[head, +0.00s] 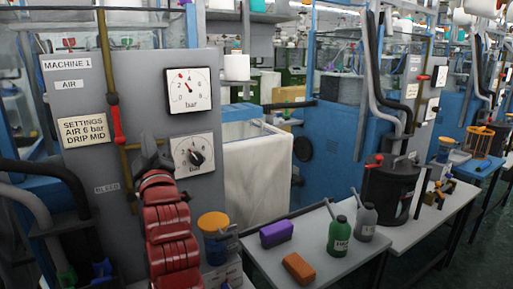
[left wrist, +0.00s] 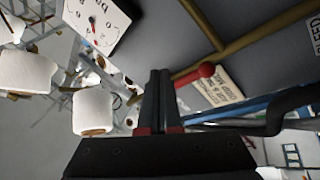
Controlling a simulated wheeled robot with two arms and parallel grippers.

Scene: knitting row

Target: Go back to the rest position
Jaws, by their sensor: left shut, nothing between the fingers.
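My left gripper (head: 155,150) is at the top of my red left arm, in front of the grey machine panel (head: 135,80), just left of the lower gauge (head: 194,154). In the left wrist view its two dark fingers (left wrist: 160,80) lie together, shut and empty. The upper gauge (head: 188,91) and the red-handled valve (head: 117,124) on the brass pipe are above the gripper. The red valve handle also shows in the left wrist view (left wrist: 207,70), right of the fingers. My right gripper is in neither view.
A table (head: 315,255) at front right bears a purple block (head: 276,233), an orange block (head: 299,267), a green bottle (head: 339,238) and a grey bottle (head: 366,221). A white bin (head: 255,175) stands behind. Dark hoses (head: 60,185) run at left. An orange-topped blue container (head: 213,235) is beside my arm.

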